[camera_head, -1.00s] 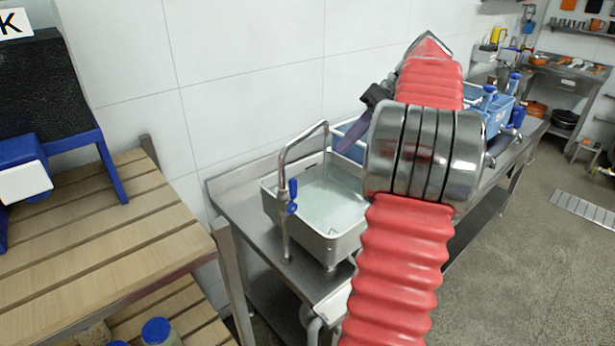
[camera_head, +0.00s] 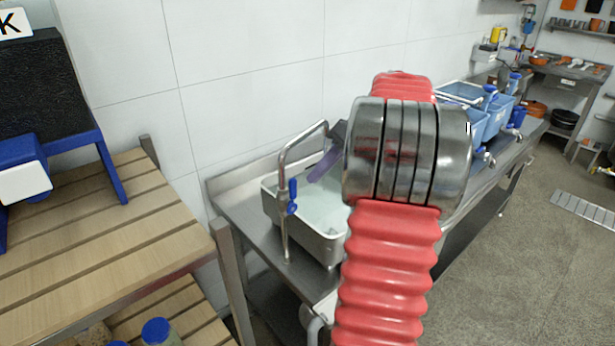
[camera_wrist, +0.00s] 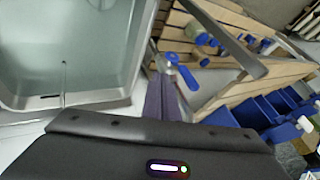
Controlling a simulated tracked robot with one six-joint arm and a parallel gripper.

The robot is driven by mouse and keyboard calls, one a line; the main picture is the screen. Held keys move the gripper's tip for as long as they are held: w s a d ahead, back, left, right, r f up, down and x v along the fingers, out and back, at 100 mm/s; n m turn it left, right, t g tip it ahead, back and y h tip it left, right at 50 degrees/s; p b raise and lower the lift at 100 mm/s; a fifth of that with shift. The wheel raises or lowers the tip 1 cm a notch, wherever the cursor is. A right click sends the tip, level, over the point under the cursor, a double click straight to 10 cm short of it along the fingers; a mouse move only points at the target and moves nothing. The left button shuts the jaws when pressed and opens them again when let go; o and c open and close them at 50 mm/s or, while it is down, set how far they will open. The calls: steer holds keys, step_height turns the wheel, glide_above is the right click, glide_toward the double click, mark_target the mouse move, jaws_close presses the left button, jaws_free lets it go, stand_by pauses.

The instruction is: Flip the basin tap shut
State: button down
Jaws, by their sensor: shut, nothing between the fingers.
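The basin tap (camera_head: 283,180) is a bent metal pipe standing at the front left corner of the metal basin (camera_head: 268,205), its spout reaching over the basin. Its blue lever (camera_head: 291,200) sits on the upright part. The basin holds pale, clear liquid. My gripper (camera_head: 312,178) is above the basin, right of the lever, its purple fingers angled down and left, apart from it in this view. In the wrist view, the closed, empty fingers (camera_wrist: 164,80) point at the blue lever (camera_wrist: 182,72), very near it; contact cannot be told. The arm hides the basin's right side.
A slatted wooden rack (camera_head: 110,220) with a metal frame stands at the left. A tiled wall is behind the steel bench (camera_head: 235,205). Blue basins (camera_head: 475,115) with other taps stand farther along the bench. The floor at right is open.

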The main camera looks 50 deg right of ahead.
mark_target(293, 189)
steer(key=shift+w+a+r, duration=0.1)
steer(key=shift+a, duration=0.8)
steer(key=shift+w+a+r, duration=0.1)
steer(key=shift+a, duration=0.75)
steer(key=shift+s, duration=0.1)
